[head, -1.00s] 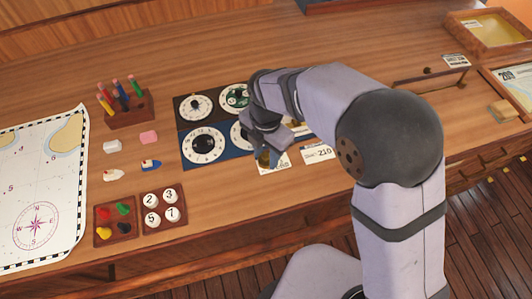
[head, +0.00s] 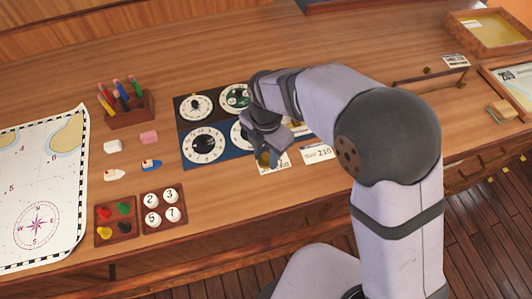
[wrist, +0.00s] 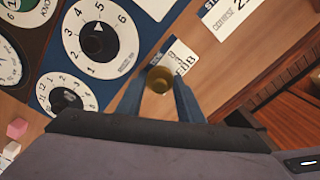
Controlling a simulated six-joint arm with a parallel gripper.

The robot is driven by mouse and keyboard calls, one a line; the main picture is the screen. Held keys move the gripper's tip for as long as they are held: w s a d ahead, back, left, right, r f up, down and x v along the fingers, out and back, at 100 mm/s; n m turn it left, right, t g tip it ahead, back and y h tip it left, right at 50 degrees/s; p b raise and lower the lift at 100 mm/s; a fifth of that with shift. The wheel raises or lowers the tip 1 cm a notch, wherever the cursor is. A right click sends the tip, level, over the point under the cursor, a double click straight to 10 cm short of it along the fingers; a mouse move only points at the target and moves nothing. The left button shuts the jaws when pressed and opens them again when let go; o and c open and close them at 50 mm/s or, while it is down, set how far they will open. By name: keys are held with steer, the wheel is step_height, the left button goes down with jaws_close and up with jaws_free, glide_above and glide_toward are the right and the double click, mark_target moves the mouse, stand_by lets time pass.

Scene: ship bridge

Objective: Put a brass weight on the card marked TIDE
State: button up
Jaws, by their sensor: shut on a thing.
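My gripper (wrist: 162,100) is shut on a brass weight (wrist: 160,77), a small round cup-like shape between its two blue-grey fingers. The weight is over or on a white card (wrist: 181,54) with dark print. The weight and fingers hide part of this card, and I cannot read its word. I cannot tell whether the weight touches it. In the head view my gripper (head: 270,150) hangs low over the same card (head: 281,167), near the table's front edge.
Another card (head: 318,153), with 210 on it, lies just right of it. A panel of round dials (head: 203,146) lies to the left. Farther left are a pen block (head: 127,112), erasers, small boats, trays of counters and a chart (head: 40,185). Bare wood lies behind the dials.

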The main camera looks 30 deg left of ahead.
steer(key=shift+f, duration=0.3)
stand_by(0.5)
steer(key=o, duration=1.3)
steer(key=shift+w+a+r, duration=0.1)
steer(key=shift+r, duration=0.1)
steer(key=shift+r+b, duration=0.2)
steer(key=shift+b, duration=0.15)
steer(key=shift+d+r+b, duration=0.15)
steer(key=shift+r+b, duration=0.3)
steer(key=shift+r, duration=1.2)
steer(key=shift+d+r+b, duration=0.1)
steer(key=shift+r+b, duration=0.3)
steer(key=shift+r, duration=1.25)
